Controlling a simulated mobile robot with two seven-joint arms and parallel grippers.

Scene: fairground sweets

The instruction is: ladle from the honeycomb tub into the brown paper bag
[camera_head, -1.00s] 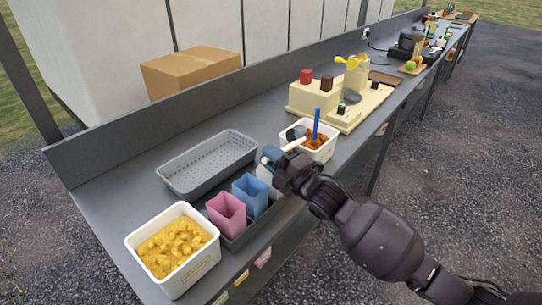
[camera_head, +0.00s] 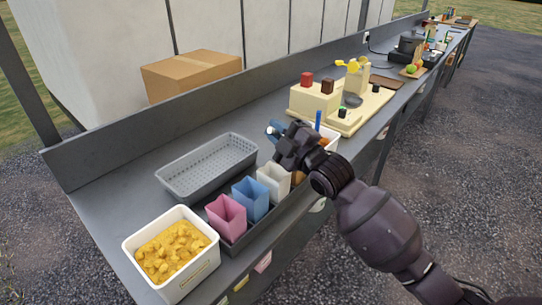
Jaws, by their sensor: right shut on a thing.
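My right gripper (camera_head: 279,133) is shut on what looks like the ladle, mostly hidden by the jaws; only a small pale and blue part shows at the fingertips. It is above the counter, beyond the bag rack. A white tub of yellow honeycomb-like chunks (camera_head: 170,253) stands at the near left corner, far from the gripper. A brown patch (camera_head: 297,177) beside the cream bag may be the brown paper bag; my gripper and arm cover most of it. My left gripper is out of view.
Pink (camera_head: 227,217), blue (camera_head: 250,199) and cream (camera_head: 273,181) bags stand in a dark rack along the front edge. A grey perforated tray (camera_head: 207,167) lies behind. A second white tub (camera_head: 331,139) with a blue stick (camera_head: 318,119) is partly hidden by my arm. A cardboard box (camera_head: 191,75) stands behind.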

